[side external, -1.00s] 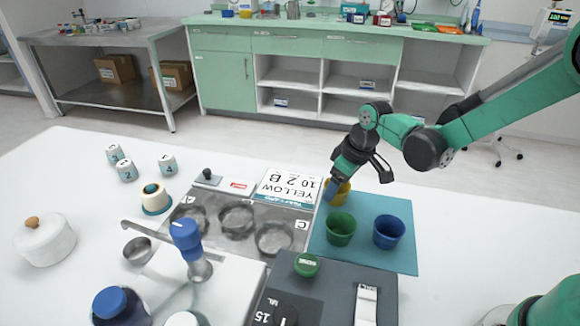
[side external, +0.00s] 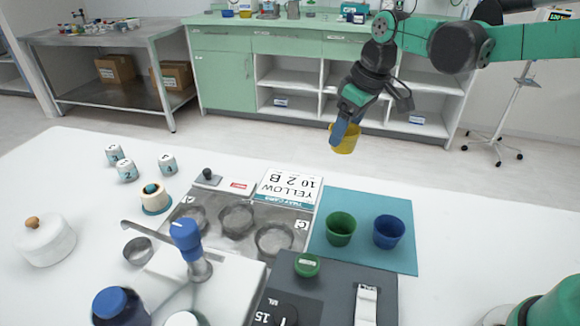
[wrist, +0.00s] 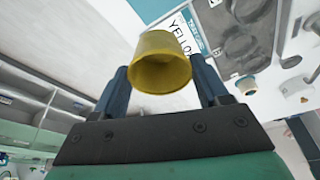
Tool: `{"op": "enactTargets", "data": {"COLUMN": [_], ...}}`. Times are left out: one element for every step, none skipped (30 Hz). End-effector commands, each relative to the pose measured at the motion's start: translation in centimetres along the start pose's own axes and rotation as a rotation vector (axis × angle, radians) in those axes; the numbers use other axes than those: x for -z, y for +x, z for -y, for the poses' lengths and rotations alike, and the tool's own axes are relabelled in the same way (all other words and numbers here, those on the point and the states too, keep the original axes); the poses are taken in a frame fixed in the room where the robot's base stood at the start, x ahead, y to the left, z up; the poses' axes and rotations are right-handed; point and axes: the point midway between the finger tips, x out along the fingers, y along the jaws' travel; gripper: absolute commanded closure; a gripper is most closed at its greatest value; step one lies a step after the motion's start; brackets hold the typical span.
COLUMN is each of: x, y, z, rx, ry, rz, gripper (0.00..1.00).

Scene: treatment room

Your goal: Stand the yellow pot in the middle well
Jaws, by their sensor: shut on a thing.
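My gripper (side external: 341,133) is shut on the yellow pot (side external: 345,143) and holds it in the air above the far side of the table. In the wrist view the yellow pot (wrist: 160,62) sits between the two blue fingers, its open mouth facing the camera. The metal plate with three round wells lies to the left of the blue mat. The middle well (side external: 237,220) is empty, between the well near letter A (side external: 190,219) and the well near letter C (side external: 274,240).
A green pot (side external: 341,229) and a blue pot (side external: 388,232) stand on the blue mat (side external: 340,200).

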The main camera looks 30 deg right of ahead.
Motion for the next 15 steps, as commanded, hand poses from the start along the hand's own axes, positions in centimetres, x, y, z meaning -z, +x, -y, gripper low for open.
{"op": "enactTargets", "data": {"x": [0.3,0.5,0.8,0.9,1.1,1.2,1.4,1.5,1.6,1.7,1.8,2.0,2.2,2.4,2.9], "y": [-1.3,-1.9,-2.7,-3.3,-3.8,-4.5,-4.9,-5.3,-5.7,-6.0,-6.2,-6.4,-6.5,-6.3,-6.0], "z": [0.0,0.0,0.0,0.0,0.0,0.0,0.0,0.0,0.0,0.0,0.0,0.1,0.2,0.4,0.8], "rx": [0.0,0.0,0.001,0.001,0.001,0.001,0.001,0.001,0.001,0.001,0.001,0.002,0.003,0.005,0.009], "ry": [0.0,0.0,0.0,0.0,0.0,0.0,0.0,0.0,0.0,0.0,-0.001,-0.004,-0.008,-0.015,-0.029], "rz": [0.0,0.0,0.0,0.0,0.0,0.0,0.0,0.0,0.0,0.0,0.0,0.0,0.0,0.0,0.0], "gripper": [0.81,0.81,0.81,0.81,0.81,0.81,0.81,0.81,0.81,0.81,0.81,0.81,0.81,0.81,0.81]}}
